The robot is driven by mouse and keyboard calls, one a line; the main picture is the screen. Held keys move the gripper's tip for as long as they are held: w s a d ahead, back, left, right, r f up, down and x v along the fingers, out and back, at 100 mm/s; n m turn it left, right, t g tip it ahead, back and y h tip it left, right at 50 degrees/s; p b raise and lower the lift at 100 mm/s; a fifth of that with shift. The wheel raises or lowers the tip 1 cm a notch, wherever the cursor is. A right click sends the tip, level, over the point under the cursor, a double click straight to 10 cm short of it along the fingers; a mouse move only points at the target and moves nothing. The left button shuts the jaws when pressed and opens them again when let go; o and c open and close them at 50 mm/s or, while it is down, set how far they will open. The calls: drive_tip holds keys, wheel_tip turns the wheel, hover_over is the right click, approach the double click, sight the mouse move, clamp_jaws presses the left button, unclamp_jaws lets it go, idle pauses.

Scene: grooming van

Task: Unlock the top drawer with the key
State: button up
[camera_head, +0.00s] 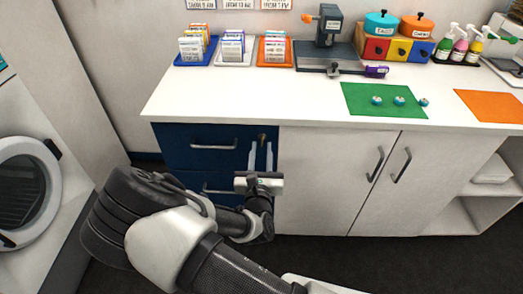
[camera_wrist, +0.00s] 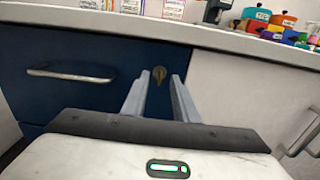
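The top drawer (camera_head: 180,138) is the dark blue front at the left end of the counter, and it is closed. Its silver handle (camera_head: 213,147) also shows in the wrist view (camera_wrist: 72,75). A small brass-coloured key (camera_head: 262,137) is at the drawer's upper right, apparently in its lock; the lock itself is not clear. In the wrist view the key (camera_wrist: 159,75) appears between my two fingertips. My gripper (camera_head: 261,149) is open, its fingers pointing at the drawer front on either side of the key, with a gap to each side. I cannot tell whether the tips reach the key.
A second blue drawer (camera_head: 180,180) is below, partly behind my arm. White cupboard doors (camera_head: 325,180) with upright handles are to the right. The white counter top (camera_head: 220,100) overhangs just above the key. A washing machine (camera_head: 30,180) stands at the left.

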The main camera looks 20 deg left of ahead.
drive_tip(key=shift+w+a, duration=0.15)
drive_tip(key=shift+w, duration=0.4)
clamp_jaws()
